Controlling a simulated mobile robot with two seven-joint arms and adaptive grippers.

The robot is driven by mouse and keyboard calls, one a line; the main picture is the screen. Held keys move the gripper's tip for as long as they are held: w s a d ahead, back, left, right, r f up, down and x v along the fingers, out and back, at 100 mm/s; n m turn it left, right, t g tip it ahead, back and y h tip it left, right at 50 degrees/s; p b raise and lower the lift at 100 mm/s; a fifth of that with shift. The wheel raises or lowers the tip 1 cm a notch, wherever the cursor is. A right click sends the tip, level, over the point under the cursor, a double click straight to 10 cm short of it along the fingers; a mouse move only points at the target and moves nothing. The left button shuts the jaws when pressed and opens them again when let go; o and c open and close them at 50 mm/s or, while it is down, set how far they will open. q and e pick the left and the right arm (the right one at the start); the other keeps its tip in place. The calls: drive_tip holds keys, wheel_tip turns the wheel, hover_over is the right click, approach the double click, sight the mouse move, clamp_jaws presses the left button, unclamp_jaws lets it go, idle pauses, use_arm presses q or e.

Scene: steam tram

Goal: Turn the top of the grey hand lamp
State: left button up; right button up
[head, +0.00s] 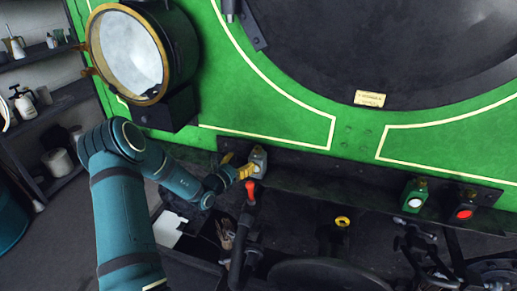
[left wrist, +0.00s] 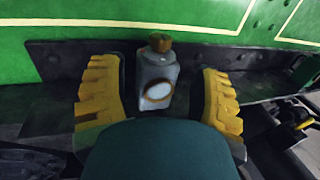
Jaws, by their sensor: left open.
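The grey hand lamp (head: 260,163) stands upright on the dark ledge at the front of the green tram. In the left wrist view the lamp (left wrist: 157,82) shows a round pale lens with a brown ring and a brass-coloured top (left wrist: 160,42). My left gripper (head: 240,168) is at the lamp in the head view. In the left wrist view its yellow fingers (left wrist: 160,95) are open, one on each side of the lamp, with gaps between. The lower part of the lamp is hidden behind my gripper's body. My right gripper is not in view.
A red-topped lever (head: 250,190) stands just below the lamp in the head view. A green lamp (head: 414,196) and a dark lamp with a red lens (head: 464,208) stand farther right on the ledge. A large brass-rimmed headlamp (head: 128,54) juts out at upper left.

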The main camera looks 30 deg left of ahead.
sight(255, 151)
use_arm(q)
drive_tip(key=w, duration=0.9)
drive_tip(key=shift+w+d+f, duration=0.1)
drive_tip(key=shift+w+d, duration=0.25)
clamp_jaws()
